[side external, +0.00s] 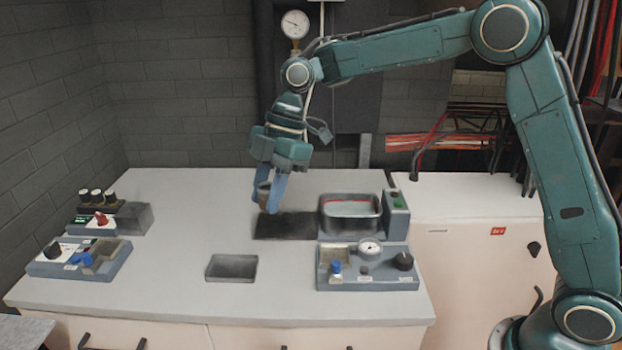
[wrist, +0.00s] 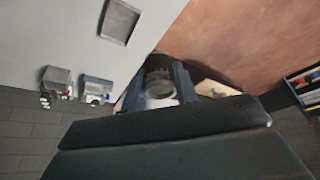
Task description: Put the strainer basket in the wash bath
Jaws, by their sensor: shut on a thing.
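My gripper (side external: 270,194) is shut on the strainer basket (side external: 262,193), a small dark grey cup, and holds it above the bench near the dark mat. In the wrist view the strainer basket (wrist: 159,82) sits between the two blue-grey fingers, with a ribbed dark rim. The wash bath (side external: 349,214) is a grey metal tub with a reddish line inside, to the right of the gripper. The basket and the bath are apart. The fingers hide part of the basket in the side view.
A dark flat mat (side external: 285,226) lies left of the bath. A shallow dark tray (side external: 231,268) is at the front. A gauge panel (side external: 368,268) stands in front of the bath. Control boxes (side external: 80,258) stand at the left. The bench middle is clear.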

